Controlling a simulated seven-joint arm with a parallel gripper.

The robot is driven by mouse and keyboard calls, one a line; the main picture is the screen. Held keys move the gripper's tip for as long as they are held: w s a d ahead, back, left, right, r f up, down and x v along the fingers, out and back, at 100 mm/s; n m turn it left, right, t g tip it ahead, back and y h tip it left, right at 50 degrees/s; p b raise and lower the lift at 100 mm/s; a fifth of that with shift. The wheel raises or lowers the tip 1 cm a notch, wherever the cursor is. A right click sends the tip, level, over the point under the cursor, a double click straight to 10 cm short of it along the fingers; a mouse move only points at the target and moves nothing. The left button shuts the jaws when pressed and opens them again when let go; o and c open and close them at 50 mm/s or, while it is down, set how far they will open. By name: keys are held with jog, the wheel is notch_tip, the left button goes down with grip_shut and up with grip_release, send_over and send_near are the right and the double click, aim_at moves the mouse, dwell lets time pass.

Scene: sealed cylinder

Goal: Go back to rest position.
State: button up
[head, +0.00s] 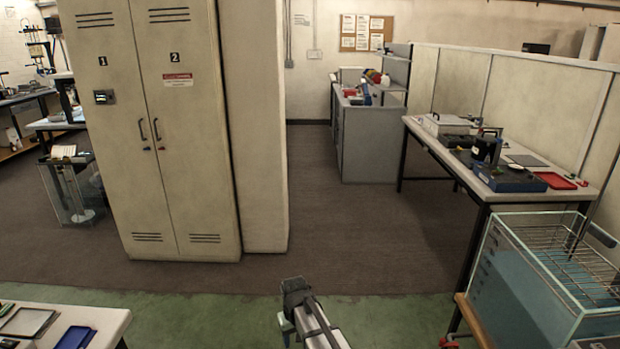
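The end of my arm, with my gripper (296,289), shows at the bottom middle of the head view. It is a dark block at the end of a pale grey link, over the green floor strip. Its fingers cannot be made out, so I cannot tell whether it is open or shut. No held object can be made out. No thing in view touches it.
A tall beige cabinet (155,215) stands at left. A bench (480,190) with equipment and a red tray (555,180) is at right, by a glass-walled tank (525,275). A table corner (105,322) is lower left. Brown floor between is clear.

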jog(key=s+d+f+m, duration=0.25)
jog(key=s+d, duration=0.35)
jog(key=d, duration=0.5)
jog(key=s+d+f+m, duration=0.25)
jog(key=s+d, duration=0.25)
jog(key=d, duration=0.6)
jog(key=s+f+g, duration=0.3)
jog(key=s+f, duration=0.7)
jog(key=s, duration=0.4)
jog(key=s+f+g, duration=0.3)
jog(key=s+f, duration=0.7)
jog(key=s, duration=0.5)
jog(key=shift+s+a+f+n+g, duration=0.2)
jog(key=shift+a+f+n+g, duration=0.1)
jog(key=shift+n+g, duration=0.1)
